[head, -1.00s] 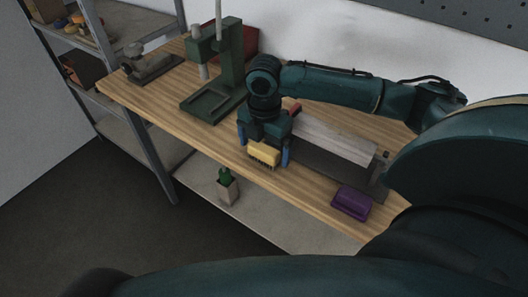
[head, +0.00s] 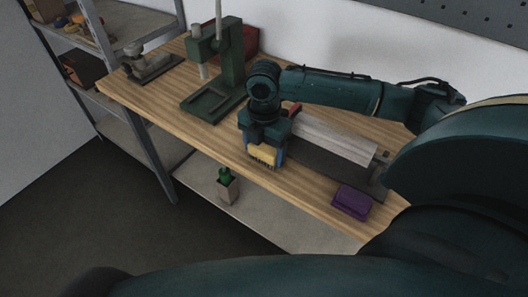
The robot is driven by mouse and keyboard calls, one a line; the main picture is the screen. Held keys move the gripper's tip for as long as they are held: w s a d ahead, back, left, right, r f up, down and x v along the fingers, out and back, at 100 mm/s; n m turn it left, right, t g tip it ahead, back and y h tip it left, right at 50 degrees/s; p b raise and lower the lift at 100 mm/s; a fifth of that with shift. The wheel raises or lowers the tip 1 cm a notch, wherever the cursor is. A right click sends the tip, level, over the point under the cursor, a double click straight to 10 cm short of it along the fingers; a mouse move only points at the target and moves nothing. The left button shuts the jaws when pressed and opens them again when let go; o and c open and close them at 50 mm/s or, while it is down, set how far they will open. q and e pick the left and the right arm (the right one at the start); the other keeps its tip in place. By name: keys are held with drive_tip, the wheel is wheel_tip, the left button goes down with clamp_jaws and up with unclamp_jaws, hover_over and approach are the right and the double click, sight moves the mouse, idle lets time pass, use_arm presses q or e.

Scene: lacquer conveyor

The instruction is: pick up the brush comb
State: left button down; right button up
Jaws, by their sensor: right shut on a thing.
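The brush comb (head: 263,154) is a yellow block with dark bristles pointing down, at the front of the wooden workbench (head: 215,138). My right gripper (head: 265,155) comes down over it from above, with a blue finger on each side, and is shut on it. The fingers partly hide its ends. I cannot tell whether the bristles touch the bench top. My left gripper is not in view.
A purple block (head: 352,202) lies at the bench's front right. A long grey bar on a dark base (head: 330,142) stands behind my gripper. A green press (head: 226,75) stands to the left. A potted cactus (head: 227,187) sits on the lower shelf.

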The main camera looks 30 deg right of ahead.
sight(264, 148)
wheel_tip(264, 148, up, 10)
drive_tip(key=shift+r, duration=0.1)
idle(0.4)
drive_tip(key=o, duration=0.4)
drive_tip(key=shift+c, duration=1.4)
